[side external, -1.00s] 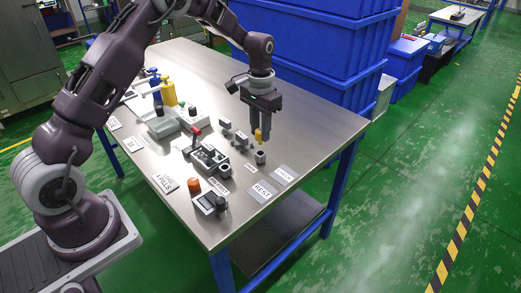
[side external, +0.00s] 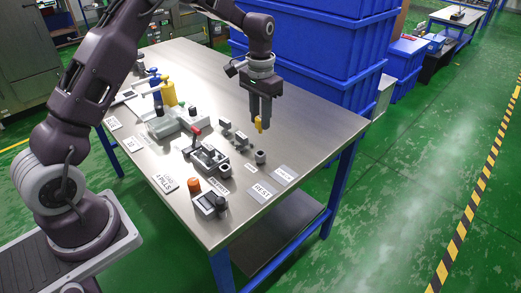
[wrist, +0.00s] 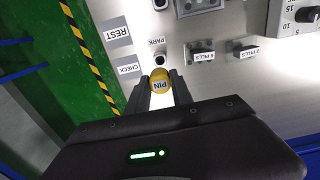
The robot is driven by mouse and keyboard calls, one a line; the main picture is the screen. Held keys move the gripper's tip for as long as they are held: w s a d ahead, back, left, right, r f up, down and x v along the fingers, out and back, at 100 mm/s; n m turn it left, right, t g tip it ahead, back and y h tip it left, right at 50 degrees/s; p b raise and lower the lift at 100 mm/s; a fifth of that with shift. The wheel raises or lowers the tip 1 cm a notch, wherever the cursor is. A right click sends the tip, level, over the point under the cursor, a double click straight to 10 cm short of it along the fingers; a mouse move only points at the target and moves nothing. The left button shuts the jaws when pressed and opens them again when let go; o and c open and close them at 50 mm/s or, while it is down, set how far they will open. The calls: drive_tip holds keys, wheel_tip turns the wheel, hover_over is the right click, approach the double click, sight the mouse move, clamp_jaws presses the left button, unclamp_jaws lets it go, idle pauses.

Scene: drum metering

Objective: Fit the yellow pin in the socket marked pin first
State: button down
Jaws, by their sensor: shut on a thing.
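My gripper (side external: 260,119) is shut on the yellow pin (side external: 259,126) and holds it upright in the air above the table. In the wrist view the pin's round top (wrist: 161,81), lettered PIN, sits between the fingertips of my gripper (wrist: 159,90). A short grey cylinder (side external: 260,157) stands below the pin, clear of it; in the wrist view it lies by the PARK label (wrist: 160,41). A second round socket (side external: 225,170) stands to its left, beside a small label (side external: 218,187) too small to read surely. It shows at the wrist view's top edge (wrist: 160,4).
A metering unit with a red-knobbed lever (side external: 207,156) stands left of the sockets. REST (side external: 262,191) and CHECK (side external: 285,174) plates lie at the right. Blue crates (side external: 318,85) stand behind the table.

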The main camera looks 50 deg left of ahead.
drive_tip(key=shift+r, duration=0.1)
drive_tip(key=s+a, duration=0.2)
drive_tip(key=s, duration=0.9)
drive_tip(key=shift+s+a+f, duration=0.25)
drive_tip(key=shift+a+f, duration=0.1)
drive_tip(key=shift+f, duration=0.05)
drive_tip(key=shift+f, duration=2.9)
drive_tip(key=shift+f, duration=1.65)
drive_tip(key=c, duration=1)
unclamp_jaws()
drive_tip(key=shift+c, duration=0.2)
drive_tip(key=shift+r, duration=0.1)
